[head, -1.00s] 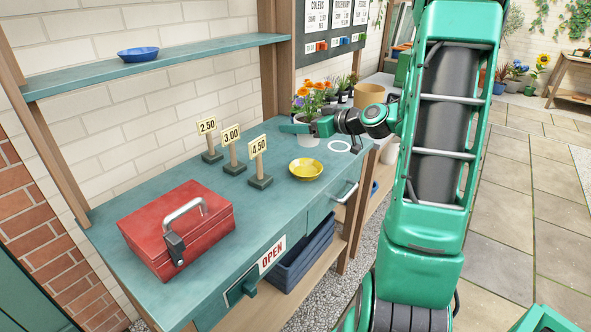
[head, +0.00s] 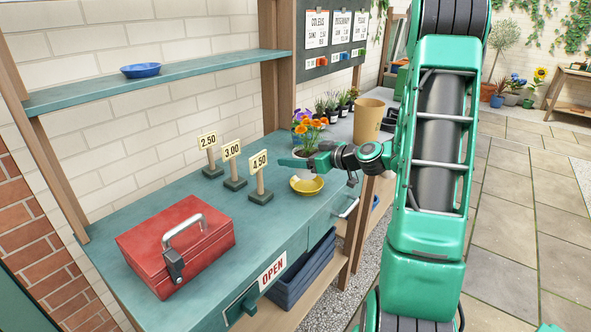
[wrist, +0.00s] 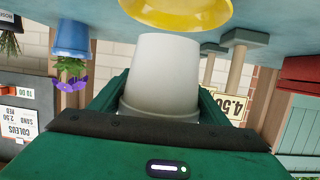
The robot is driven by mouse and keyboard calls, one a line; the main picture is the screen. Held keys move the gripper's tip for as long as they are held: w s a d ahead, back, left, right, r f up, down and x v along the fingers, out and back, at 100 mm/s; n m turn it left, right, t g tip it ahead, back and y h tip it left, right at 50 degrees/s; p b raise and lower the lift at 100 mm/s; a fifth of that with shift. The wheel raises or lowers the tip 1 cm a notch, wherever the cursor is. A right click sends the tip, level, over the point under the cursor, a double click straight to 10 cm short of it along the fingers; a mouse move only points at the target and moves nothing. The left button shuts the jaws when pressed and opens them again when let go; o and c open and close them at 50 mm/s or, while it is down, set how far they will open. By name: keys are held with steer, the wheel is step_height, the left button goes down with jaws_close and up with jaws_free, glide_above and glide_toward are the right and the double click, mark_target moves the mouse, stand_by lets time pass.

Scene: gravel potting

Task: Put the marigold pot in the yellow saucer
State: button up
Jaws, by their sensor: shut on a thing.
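The marigold pot is white with orange flowers (head: 311,131); its pale wall shows below my fingers in the head view (head: 307,174) and fills the middle of the wrist view (wrist: 163,75). My gripper (head: 306,161) is shut around it, with a green finger on each side in the wrist view (wrist: 160,98). The yellow saucer (head: 306,188) lies on the teal counter, just in front of and below the pot. In the inverted wrist view the saucer (wrist: 185,14) is close to the pot's base. I cannot tell whether they touch.
Price signs (head: 259,180) stand left of the saucer. A red cash box (head: 176,245) is at the near left of the counter (head: 215,205). A tan pot (head: 369,119) and several small potted plants (head: 333,104) stand behind my gripper. A blue saucer (head: 141,70) sits on the shelf.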

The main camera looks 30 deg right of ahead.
steer(key=shift+f, duration=1.9)
steer(key=shift+f, duration=0.3)
steer(key=o, duration=1.4)
steer(key=shift+r, duration=0.3)
steer(key=v, duration=1.2)
